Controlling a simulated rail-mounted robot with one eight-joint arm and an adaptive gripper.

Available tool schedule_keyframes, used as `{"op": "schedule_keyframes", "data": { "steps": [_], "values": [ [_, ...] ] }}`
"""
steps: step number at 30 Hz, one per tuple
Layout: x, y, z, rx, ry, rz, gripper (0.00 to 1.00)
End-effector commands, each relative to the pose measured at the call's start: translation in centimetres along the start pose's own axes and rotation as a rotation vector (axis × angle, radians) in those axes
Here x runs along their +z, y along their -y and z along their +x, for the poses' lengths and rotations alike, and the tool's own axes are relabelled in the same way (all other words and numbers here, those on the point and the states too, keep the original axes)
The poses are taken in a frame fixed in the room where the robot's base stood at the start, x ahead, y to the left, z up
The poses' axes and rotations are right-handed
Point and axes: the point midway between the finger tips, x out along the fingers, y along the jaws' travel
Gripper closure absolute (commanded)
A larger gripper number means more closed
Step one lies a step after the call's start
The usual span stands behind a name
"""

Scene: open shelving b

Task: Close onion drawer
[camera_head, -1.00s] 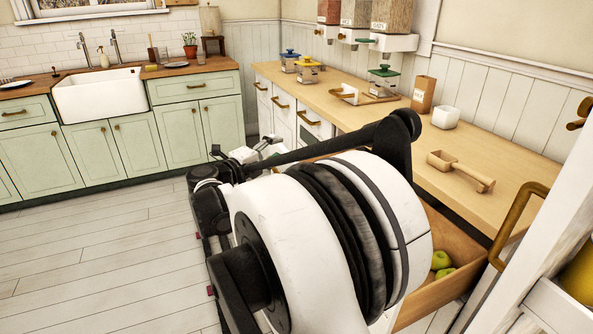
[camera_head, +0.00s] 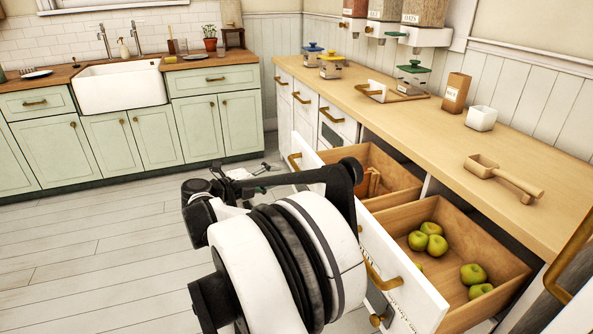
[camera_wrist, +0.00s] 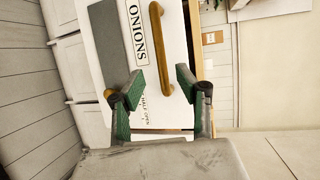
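The onion drawer, with a white front labelled ONIONS (camera_wrist: 124,42) and a brass bar handle (camera_wrist: 160,45), fills the upper middle of the wrist view. In the head view, the farther of two pulled-out drawers (camera_head: 305,168) appears to be this one; its contents are mostly hidden by my arm. My gripper (camera_wrist: 163,84) is open and empty, its green-padded fingers apart. The handle's lower end shows between the fingertips; I cannot tell whether they touch the drawer front. In the head view my gripper (camera_head: 250,184) is small, to the left of that drawer front.
A nearer drawer (camera_head: 462,230) is also open, with several green apples (camera_head: 428,240) inside. A wooden counter (camera_head: 445,130) runs above, with a scoop (camera_head: 500,178), a white cup (camera_head: 482,118) and jars. The floor (camera_head: 100,250) at left is clear.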

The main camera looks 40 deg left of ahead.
Motion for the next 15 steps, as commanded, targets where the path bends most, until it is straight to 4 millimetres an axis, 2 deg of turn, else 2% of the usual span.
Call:
{"op": "schedule_keyframes", "data": {
  "steps": [1,9,15],
  "values": [
    [-0.1,-0.2,1.1,0.000,-0.003,0.001,0.67],
    [-0.1,-0.2,6.2,0.000,-0.002,0.000,0.67],
    [-0.1,-0.1,9.0,0.000,-0.002,0.000,0.67]
  ]
}}
